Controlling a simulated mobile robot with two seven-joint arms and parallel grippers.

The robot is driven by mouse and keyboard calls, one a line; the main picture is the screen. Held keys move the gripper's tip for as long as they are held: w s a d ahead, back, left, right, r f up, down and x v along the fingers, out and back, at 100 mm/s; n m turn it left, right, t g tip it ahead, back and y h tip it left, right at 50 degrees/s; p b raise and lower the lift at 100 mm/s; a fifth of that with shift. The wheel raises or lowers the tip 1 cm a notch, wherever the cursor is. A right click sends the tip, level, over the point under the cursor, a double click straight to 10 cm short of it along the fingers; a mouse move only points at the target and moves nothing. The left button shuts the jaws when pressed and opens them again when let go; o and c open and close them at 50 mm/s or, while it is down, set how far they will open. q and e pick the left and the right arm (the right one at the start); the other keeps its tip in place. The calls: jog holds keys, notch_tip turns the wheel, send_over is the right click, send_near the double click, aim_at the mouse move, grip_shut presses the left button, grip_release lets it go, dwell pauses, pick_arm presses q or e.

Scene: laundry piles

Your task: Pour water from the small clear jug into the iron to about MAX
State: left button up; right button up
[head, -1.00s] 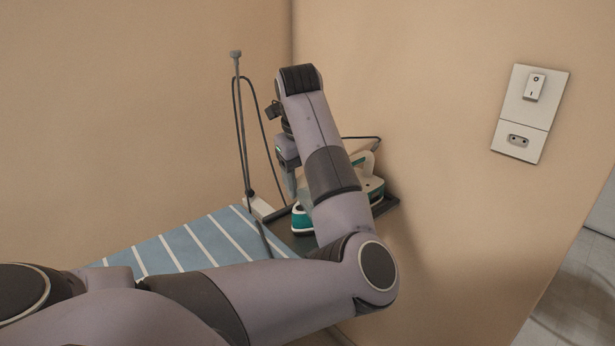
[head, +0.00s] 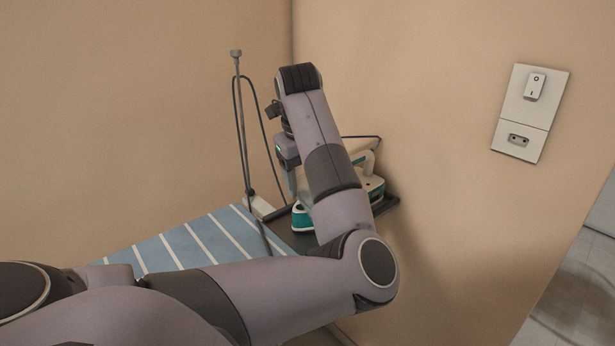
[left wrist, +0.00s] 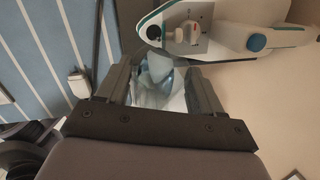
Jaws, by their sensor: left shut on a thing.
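The iron (head: 372,188), white with teal trim, sits on the dark rest at the end of the ironing board. My arm covers its middle in the head view. In the left wrist view the iron (left wrist: 208,28) shows its control plate and handle. My left gripper (head: 292,182) is beside the iron, above its front part. In the left wrist view its two fingers (left wrist: 158,88) are shut on the small clear jug (left wrist: 160,72), which is close to the iron's body. Whether water is flowing, and the iron's water level, I cannot tell.
The blue-striped ironing board (head: 190,243) lies to the left. A thin cord-holder pole (head: 240,120) with a looping cord stands behind it. The wall is close on the right, with a switch and socket plate (head: 529,113).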

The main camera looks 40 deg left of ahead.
pick_arm(q)
jog(key=shift+a+r+h+p, duration=0.3)
jog(key=shift+h+p, duration=0.4)
jog(key=shift+p, duration=0.55)
pick_arm(e)
jog(key=shift+r, duration=1.25)
dwell(0.7)
pick_arm(q)
jog(key=shift+a+f, duration=0.1)
jog(key=shift+f, duration=0.05)
pick_arm(e)
jog(key=shift+w, duration=0.15)
